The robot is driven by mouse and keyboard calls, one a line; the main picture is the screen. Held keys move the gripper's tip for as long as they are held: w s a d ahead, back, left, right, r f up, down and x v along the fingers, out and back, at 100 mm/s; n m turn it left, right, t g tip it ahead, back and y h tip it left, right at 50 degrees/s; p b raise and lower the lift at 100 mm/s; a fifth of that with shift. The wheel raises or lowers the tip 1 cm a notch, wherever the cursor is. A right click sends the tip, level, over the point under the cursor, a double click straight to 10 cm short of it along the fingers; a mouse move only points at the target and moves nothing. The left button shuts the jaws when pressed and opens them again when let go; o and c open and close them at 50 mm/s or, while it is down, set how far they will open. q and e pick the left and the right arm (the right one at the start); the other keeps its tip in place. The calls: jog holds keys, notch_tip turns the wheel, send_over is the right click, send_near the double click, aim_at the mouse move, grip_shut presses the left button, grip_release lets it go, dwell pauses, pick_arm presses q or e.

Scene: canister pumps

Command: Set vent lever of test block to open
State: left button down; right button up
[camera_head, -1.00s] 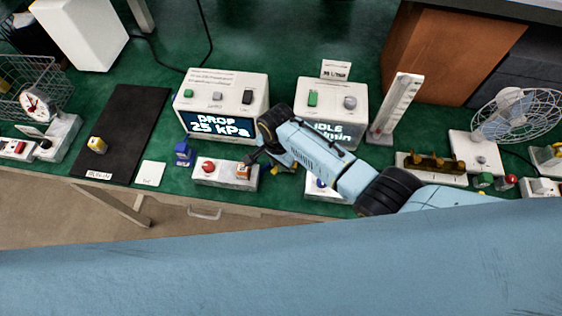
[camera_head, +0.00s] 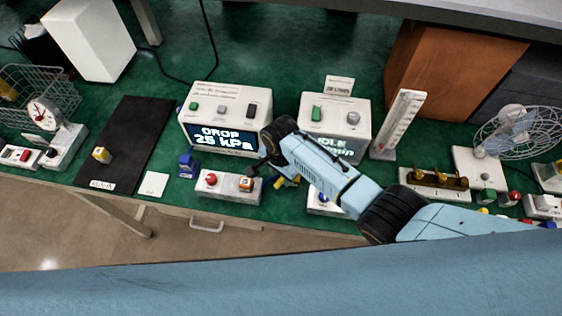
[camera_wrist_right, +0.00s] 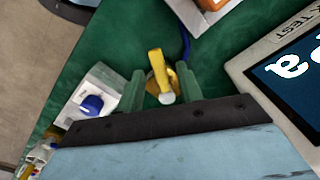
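A yellow lever (camera_wrist_right: 155,65) on a round brass fitting shows in the right wrist view, with a blue hose beside it. The same yellow part (camera_head: 290,181) shows partly in the head view, between two white boxes and beside my arm. I cannot read a label that names it as the test block. My right gripper (camera_wrist_right: 160,92) has its two green fingers apart, one on each side of the fitting and lever, with a gap visible. Contact is hard to judge. In the head view my right arm hides the fingertips. My left gripper is not in view.
A white box with red and orange controls (camera_head: 217,185) stands left of the lever. A white block with a blue knob (camera_wrist_right: 88,106) stands on the other side. A black mat (camera_head: 125,150) lies left.

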aim_at(281, 180)
notch_tip(281, 180, up, 12)
jog(key=p, duration=0.2)
jog(key=shift+r, duration=0.25)
dwell(0.4)
